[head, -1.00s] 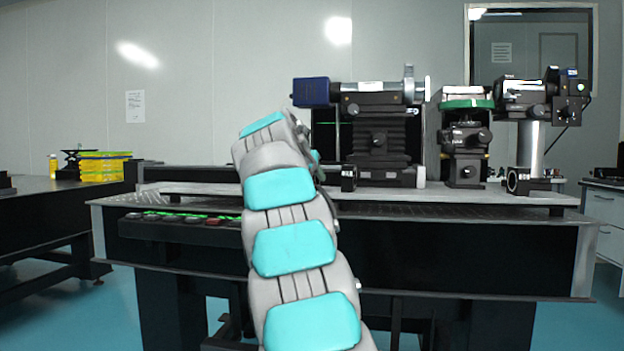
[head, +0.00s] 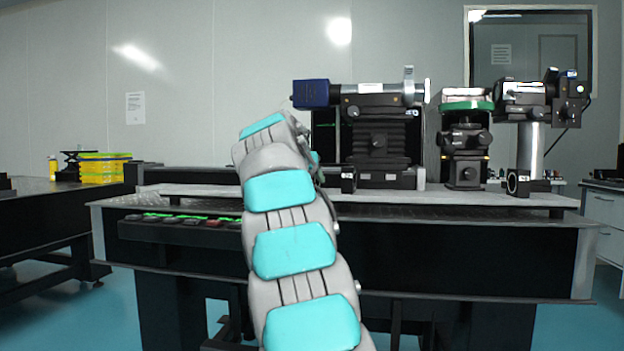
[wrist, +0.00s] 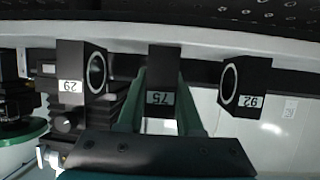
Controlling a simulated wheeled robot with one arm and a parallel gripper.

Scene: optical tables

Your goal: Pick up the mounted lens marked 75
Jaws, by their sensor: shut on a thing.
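The mounted lens marked 75 (wrist: 162,78) is a dark block with a white label, in the middle of the wrist view. My gripper (wrist: 160,112) is shut on it, with one green finger on each side. The block is still close to the pale shelf edge; I cannot tell whether it touches the shelf. In the head view my arm hides the gripper and this lens.
Two similar black mounts with round lenses stand either side, one at left (wrist: 80,75) and one at right (wrist: 243,86). In the head view, tall optical stages (head: 380,140) and a green-ringed device (head: 466,140) stand on the raised shelf (head: 420,197).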

